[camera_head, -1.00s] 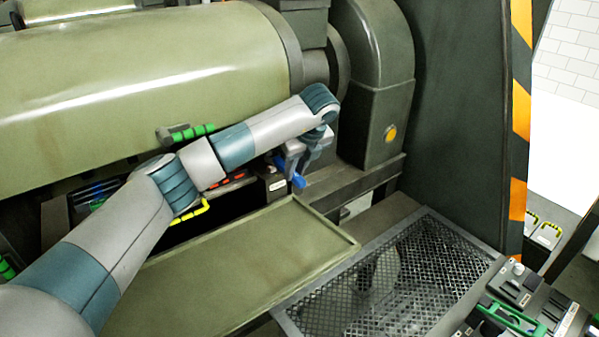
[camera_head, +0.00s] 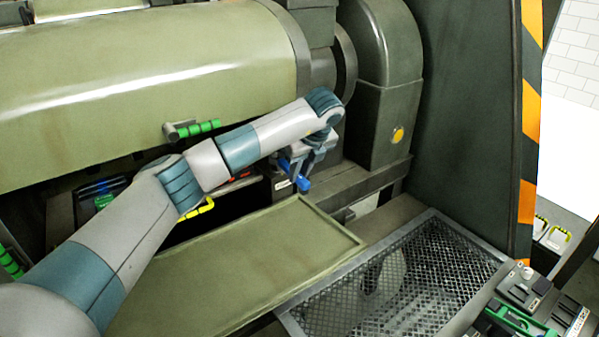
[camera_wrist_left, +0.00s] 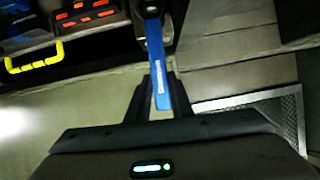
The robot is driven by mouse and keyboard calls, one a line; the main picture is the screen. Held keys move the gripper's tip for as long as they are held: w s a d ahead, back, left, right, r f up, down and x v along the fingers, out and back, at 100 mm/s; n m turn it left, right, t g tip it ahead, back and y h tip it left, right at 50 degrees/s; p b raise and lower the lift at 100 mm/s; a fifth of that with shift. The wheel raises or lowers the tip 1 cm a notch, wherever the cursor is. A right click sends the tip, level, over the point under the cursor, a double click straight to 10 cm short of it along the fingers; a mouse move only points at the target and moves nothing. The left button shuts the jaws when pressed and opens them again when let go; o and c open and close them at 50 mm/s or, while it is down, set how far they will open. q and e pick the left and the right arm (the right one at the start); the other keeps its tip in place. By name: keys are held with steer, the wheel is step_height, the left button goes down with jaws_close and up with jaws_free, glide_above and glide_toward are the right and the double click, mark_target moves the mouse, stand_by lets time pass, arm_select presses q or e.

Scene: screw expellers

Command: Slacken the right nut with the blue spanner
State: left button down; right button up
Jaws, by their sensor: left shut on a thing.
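My left gripper (camera_wrist_left: 157,98) is shut on the blue spanner (camera_wrist_left: 157,60), whose handle points down between the fingers in the left wrist view. The spanner's far end reaches up to a dark block at the top of that view; the nut there cannot be made out. In the head view the blue spanner (camera_head: 303,183) shows just below my left gripper (camera_head: 297,165), in front of the dark housing under the green cylinder. My right gripper is out of view.
A green cylinder (camera_head: 150,85) lies above my arm. A flat green tray (camera_head: 230,265) is below, with a mesh grate (camera_head: 420,280) to its right. A yellow handle (camera_wrist_left: 35,62) and red-marked parts (camera_wrist_left: 85,15) sit left of the spanner.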

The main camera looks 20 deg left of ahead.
arm_select(q)
steer(key=shift+b, duration=0.35)
stand_by(0.7)
steer(key=shift+f+b, duration=1.3)
steer(key=shift+b, duration=0.1)
stand_by(1.4)
steer(key=shift+d, duration=0.1)
stand_by(0.5)
